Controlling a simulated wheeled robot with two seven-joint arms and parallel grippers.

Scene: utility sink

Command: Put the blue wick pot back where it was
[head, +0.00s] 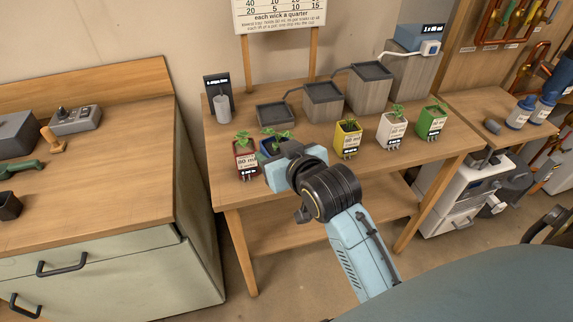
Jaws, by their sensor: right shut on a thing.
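The blue wick pot (264,152) holds a green seedling and is at the front of the wooden bench (232,192), between the red pot (246,163) and the yellow pot (347,139). My right gripper (280,168) is shut on the blue pot and covers most of it. Its fingertips and the pot's base are hidden, so I cannot tell whether the pot touches the bench. My left gripper is not in view.
White (392,131) and green (432,121) pots stand further right in the row. Stepped grey trays (323,101) linked by tubing stand behind. A grey cylinder (223,107) is at the back left. Bare bench lies along the front edge.

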